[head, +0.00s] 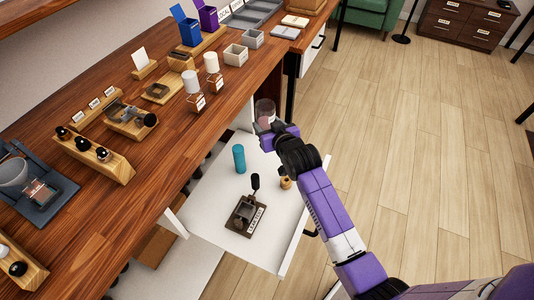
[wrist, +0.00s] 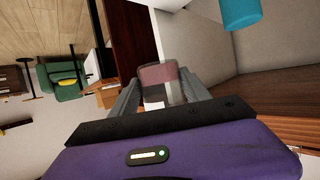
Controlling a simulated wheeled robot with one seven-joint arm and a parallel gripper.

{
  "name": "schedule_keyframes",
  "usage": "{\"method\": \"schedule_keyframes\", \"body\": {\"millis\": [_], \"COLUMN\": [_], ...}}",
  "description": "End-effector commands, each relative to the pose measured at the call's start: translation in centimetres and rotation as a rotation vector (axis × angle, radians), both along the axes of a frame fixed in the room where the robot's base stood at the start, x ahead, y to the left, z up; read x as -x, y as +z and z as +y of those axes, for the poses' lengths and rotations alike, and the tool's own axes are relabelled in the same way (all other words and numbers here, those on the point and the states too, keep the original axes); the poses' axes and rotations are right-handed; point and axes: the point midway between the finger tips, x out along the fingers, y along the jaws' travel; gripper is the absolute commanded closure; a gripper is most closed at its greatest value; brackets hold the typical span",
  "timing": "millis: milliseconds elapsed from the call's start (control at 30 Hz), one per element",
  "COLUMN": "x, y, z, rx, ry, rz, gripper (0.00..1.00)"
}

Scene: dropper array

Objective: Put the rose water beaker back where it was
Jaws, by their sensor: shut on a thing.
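A clear beaker with pinkish contents (head: 265,112) is held by my gripper (head: 268,127), above the far end of the open white drawer and close to the wooden counter's edge. In the wrist view the beaker (wrist: 159,77) sits between the two grey fingers of my gripper (wrist: 162,90), which are shut on it. It carries a white label whose text I cannot read. The beaker looks roughly upright in the head view, and its lower part is partly hidden by the gripper.
The drawer (head: 208,198) holds a teal cylinder (head: 239,158), a dark labelled stand (head: 245,214) and a small wooden piece (head: 285,183). The wooden counter (head: 95,208) bears droppers, white-capped bottles (head: 191,84) and small grey boxes (head: 236,55). Open floor lies to the right.

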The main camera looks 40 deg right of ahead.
Motion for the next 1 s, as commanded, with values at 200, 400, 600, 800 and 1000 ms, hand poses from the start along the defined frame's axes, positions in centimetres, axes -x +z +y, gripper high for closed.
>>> {"method": "schedule_keyframes", "body": {"millis": [200,400,600,800,1000], "x": [0.0,0.0,-0.1,-0.1,-0.1], "y": [-5.3,-9.1,-10.5,-13.1,-14.2], "z": [0.0,0.0,0.0,0.0,0.0], "rx": [0.0,0.0,0.001,0.001,0.002], "ry": [0.0,0.001,0.0,0.0,0.001], "rz": [0.001,0.0,-0.003,-0.001,-0.003], "gripper": [0.94,0.94,0.94,0.94,0.94]}}
